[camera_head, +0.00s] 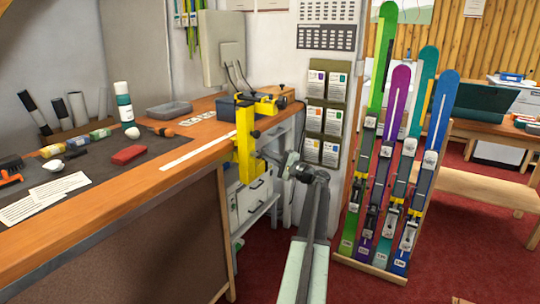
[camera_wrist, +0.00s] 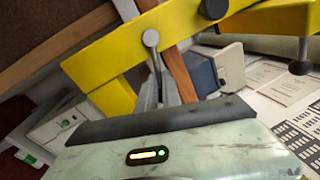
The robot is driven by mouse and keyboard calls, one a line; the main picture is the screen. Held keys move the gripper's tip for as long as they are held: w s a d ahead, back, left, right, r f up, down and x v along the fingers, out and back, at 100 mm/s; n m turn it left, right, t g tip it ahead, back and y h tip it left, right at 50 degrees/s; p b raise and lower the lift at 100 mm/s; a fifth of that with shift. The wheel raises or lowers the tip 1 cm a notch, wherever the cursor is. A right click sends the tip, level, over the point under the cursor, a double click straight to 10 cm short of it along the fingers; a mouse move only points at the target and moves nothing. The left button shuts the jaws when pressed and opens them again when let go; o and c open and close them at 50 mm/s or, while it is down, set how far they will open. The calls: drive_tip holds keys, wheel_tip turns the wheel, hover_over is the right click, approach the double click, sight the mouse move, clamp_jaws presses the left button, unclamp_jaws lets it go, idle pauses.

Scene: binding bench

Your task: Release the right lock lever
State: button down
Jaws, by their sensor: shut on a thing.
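A yellow clamp (camera_head: 244,150) is fixed at the bench's right end, its body reaching below the wooden edge. In the wrist view, its yellow frame (camera_wrist: 105,62) crosses the top. A grey lever (camera_wrist: 151,39) with a rounded end stands against this frame. My gripper (camera_wrist: 165,88) is shut on the lever, with the fingers close around its lower part. In the head view, my gripper (camera_head: 268,158) is beside the clamp's right side, and the lever is too small to make out. I cannot tell whether the lever is locked.
The wooden bench (camera_head: 95,226) runs along the left, with a red block (camera_head: 129,155) and a grey tray (camera_head: 168,110) on it. White drawers (camera_head: 251,202) stand behind the clamp. A rack of skis (camera_head: 390,170) stands to the right. Red floor lies between.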

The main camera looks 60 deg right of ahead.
drive_tip(key=c, duration=1.6)
unclamp_jaws()
drive_tip(key=shift+o, duration=0.4)
drive_tip(key=shift+s, duration=0.1)
drive_tip(key=s+f+b, duration=0.1)
drive_tip(key=s, duration=0.6)
drive_tip(key=shift+s+f, duration=0.25)
drive_tip(key=shift+s, duration=0.1)
